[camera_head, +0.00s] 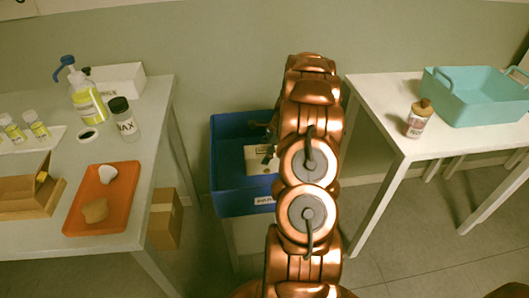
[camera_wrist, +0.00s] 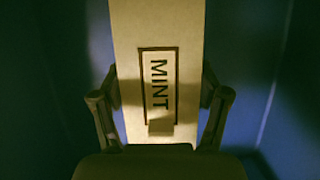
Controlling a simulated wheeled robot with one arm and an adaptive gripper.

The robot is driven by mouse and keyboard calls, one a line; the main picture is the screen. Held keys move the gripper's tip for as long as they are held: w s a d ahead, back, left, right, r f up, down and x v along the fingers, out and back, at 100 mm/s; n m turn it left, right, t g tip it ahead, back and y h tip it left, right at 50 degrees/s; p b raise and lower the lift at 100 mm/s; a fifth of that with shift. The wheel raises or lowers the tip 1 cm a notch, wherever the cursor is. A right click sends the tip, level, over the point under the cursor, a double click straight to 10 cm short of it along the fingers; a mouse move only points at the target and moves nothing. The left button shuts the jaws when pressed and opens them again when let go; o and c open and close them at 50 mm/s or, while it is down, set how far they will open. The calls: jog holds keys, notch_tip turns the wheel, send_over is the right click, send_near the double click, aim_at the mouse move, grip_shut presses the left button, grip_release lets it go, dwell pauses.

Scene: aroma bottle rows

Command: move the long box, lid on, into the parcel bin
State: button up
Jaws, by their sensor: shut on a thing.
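The long box (camera_wrist: 158,30) is pale, with a dark-framed label reading MINT, and lies between my gripper's fingers (camera_wrist: 160,108) in the wrist view. The fingers are shut on its two sides. In the head view, part of the box (camera_head: 256,158) shows inside the blue parcel bin (camera_head: 230,207), left of my arm, with a gripper finger (camera_head: 268,155) against it. Blue bin walls surround the box in the wrist view. The face I see looks closed, but I cannot make out a lid seam. My arm hides the bin's right part.
The left table holds an orange tray (camera_head: 120,215), a pump bottle (camera_head: 86,100), a jar (camera_head: 123,120) and a wooden stand (camera_head: 35,200). The right table holds a brown-capped bottle (camera_head: 418,120) and a teal basket (camera_head: 480,105). A cardboard box (camera_head: 165,220) stands below the left table.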

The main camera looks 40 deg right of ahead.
jog(key=shift+f, duration=0.3)
dwell(0.4)
jog(key=o, duration=1.2)
jog(key=shift+r+p, duration=2.45)
jog(key=shift+r, duration=2.05)
